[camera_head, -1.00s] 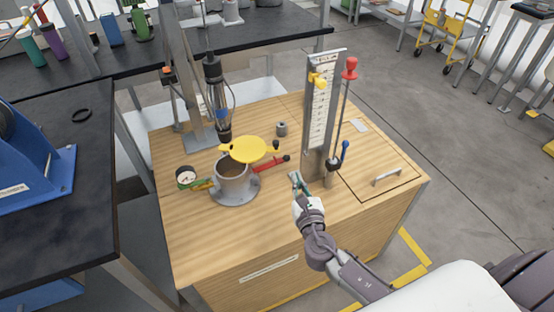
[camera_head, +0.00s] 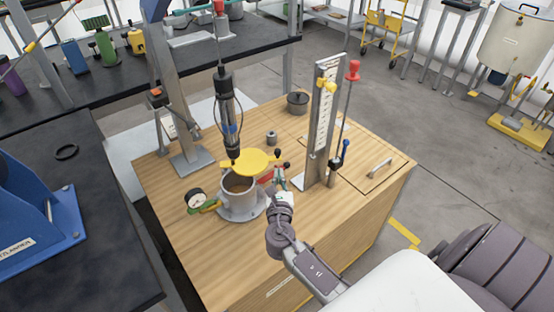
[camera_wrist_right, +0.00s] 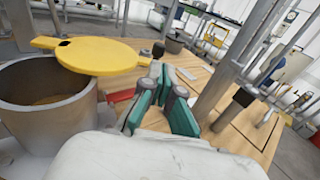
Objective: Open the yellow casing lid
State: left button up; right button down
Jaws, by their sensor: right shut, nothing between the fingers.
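The yellow casing lid (camera_head: 258,161) is a flat disc with tabs at its edge. It sits over the back part of the grey round casing (camera_head: 240,204), leaving the front of the mouth uncovered. In the right wrist view the lid (camera_wrist_right: 98,56) shows at the upper left, level, above the casing's rim (camera_wrist_right: 45,105). My right gripper (camera_head: 277,184) is just right of the casing, near a red handle, and apart from the lid. Its green-padded fingers (camera_wrist_right: 164,80) are shut and empty. My left gripper is not in view.
An upright scale post (camera_head: 322,125) with a red-knobbed rod stands right of my gripper. A dial gauge (camera_head: 197,201) sits left of the casing. The wooden top's front left is clear.

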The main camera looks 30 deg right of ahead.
aim_at(278, 154)
jog(key=x, duration=0.6)
jog(key=shift+w, duration=0.1)
jog(key=shift+w+d, duration=0.3)
jog(key=shift+w, duration=0.2)
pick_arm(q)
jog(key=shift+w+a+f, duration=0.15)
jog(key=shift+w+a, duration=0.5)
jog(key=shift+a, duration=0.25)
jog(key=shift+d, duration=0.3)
